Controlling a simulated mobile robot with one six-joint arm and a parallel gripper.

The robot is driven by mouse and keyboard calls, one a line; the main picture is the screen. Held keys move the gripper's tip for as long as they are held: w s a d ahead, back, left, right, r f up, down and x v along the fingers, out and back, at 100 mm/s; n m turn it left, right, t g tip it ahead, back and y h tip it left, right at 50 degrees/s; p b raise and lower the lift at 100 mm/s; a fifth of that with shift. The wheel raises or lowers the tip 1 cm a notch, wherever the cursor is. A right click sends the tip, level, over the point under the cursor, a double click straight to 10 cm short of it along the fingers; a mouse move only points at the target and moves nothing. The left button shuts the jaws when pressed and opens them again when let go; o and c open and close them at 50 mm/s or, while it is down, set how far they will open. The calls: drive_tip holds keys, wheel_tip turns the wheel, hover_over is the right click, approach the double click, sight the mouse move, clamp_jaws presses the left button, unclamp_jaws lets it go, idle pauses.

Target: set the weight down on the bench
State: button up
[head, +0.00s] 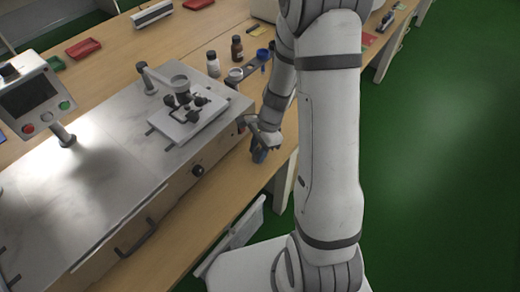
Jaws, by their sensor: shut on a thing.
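My gripper (262,143) is over the front strip of the wooden bench (214,205), just right of the metal-topped machine. It is shut on the weight (259,155), a small dark blue-grey piece that shows below the fingers. The weight is upright or nearly so. My arm and the fingers hide part of it. I cannot tell whether its underside touches the bench or is slightly above it.
The machine (85,180) with a side handle and knob fills the left of the bench. A display panel (35,100) stands on it. Red trays (83,48) lie farther back.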

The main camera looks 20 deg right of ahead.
drive_tip(key=shift+r, duration=0.1)
drive_tip(key=o, duration=1.2)
drive_tip(key=s+v, duration=0.1)
drive_tip(key=v, duration=1)
drive_tip(key=s+a+r+n+t+h, duration=0.2)
drive_tip(key=s+r+n+t+h, duration=0.1)
drive_tip(key=s+r+n, duration=0.9)
drive_tip(key=s+n, duration=0.2)
drive_tip(key=n, duration=0.1)
drive_tip(key=shift+a+r+p, duration=0.25)
drive_tip(key=shift+r+p, duration=0.1)
